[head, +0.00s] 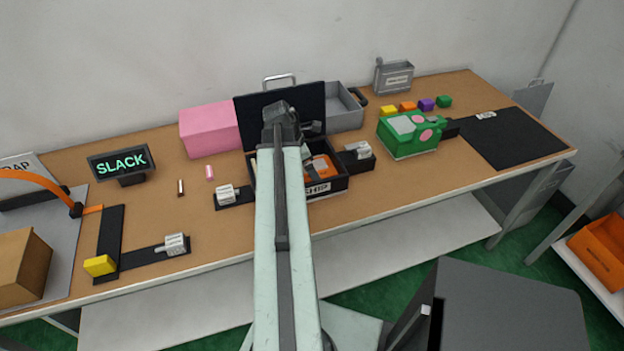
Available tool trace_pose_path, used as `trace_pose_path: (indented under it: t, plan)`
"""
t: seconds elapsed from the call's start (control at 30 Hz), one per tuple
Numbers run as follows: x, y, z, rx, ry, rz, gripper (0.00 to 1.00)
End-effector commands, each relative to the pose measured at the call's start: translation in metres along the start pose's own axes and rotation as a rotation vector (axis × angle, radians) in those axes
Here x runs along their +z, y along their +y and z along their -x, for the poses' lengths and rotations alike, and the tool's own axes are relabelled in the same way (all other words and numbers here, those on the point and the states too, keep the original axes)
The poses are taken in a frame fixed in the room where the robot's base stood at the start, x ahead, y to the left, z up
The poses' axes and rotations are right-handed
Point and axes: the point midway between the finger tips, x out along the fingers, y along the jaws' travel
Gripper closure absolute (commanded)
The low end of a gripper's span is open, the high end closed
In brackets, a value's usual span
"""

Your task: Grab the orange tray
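An orange open tray (603,252) sits on a white low shelf at the far right, cut off by the picture's edge. My arm reaches up over the middle of the table, far to the left of this tray. My gripper (312,128) is at the arm's far end, above an open black case (334,186); the arm's end hides most of it, and its fingers cannot be made out. A smaller orange object (322,167) lies inside the case, partly hidden by my arm.
The brown table (400,195) holds a pink box (208,130), a green box (410,134), small coloured blocks (427,104), a SLACK sign (121,162) and lever fixtures (173,245). A dark box-shaped body (505,305) stands at the front right. Green floor shows between table and shelf.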

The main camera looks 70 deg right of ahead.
Motion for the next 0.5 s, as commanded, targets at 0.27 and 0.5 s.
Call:
trace_pose_path:
  t: [0.27,0.5]
  plan:
    - [0.0002,0.0001,-0.0010,0.001,0.000,0.001,0.17]
    - [0.0000,0.0002,-0.0008,0.001,0.000,0.001,0.60]
